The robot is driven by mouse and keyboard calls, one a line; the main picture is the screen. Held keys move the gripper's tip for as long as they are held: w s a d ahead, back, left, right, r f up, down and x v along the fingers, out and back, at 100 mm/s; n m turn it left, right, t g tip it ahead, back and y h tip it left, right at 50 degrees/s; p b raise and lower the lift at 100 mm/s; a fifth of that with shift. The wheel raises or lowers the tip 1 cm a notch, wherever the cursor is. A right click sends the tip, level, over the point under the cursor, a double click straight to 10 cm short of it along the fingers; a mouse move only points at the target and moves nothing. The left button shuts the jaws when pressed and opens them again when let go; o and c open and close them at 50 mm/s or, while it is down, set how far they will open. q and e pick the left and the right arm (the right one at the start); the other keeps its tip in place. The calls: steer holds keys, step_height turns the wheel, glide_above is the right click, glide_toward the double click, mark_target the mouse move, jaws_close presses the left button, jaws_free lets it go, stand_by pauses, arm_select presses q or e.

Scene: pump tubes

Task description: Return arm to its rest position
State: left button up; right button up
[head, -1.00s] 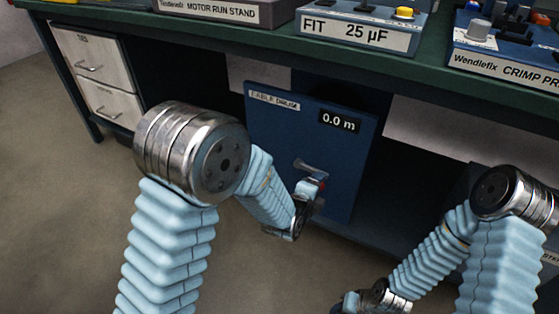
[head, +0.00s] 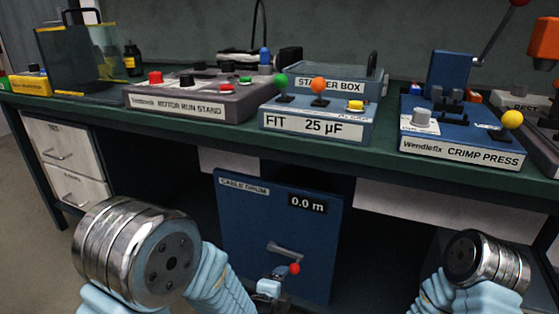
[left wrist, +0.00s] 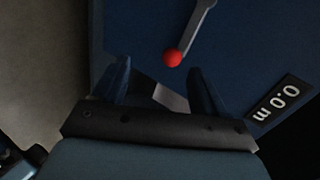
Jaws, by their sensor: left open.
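My left gripper (left wrist: 161,88) is open and empty in the left wrist view, its two dark fingers apart. Its fingertips are near the blue cable drum cabinet (left wrist: 145,30). The red knob (left wrist: 173,57) of the drum's crank shows just beyond the fingers, not between them. In the head view my left arm reaches low toward the cable drum (head: 240,225), whose display reads 0.0 m, and the red knob (head: 295,268) shows beside the end of the arm. My right arm's elbow shows at lower right in the head view; its gripper is out of view.
The green bench (head: 180,139) overhangs the drum. On it stand the motor run stand (head: 190,106), the FIT 25 µF box (head: 312,126) and the crimp press (head: 460,148). White drawers (head: 65,165) are at the left under the bench. Open floor shows at far left.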

arm_select(q)
steer(key=s+a+f+n+g+p, duration=0.4)
steer(key=s+f+n+g, duration=0.1)
steer(key=s+n, duration=0.4)
steer(key=s+a+f+n+g+p, duration=0.4)
steer(key=s+f+n, duration=0.4)
steer(key=n, duration=0.5)
steer(key=shift+s+a+n+g, duration=0.3)
steer(key=shift+s+a+g, duration=0.5)
steer(key=shift+s, duration=0.4)
steer(key=shift+f, duration=0.1)
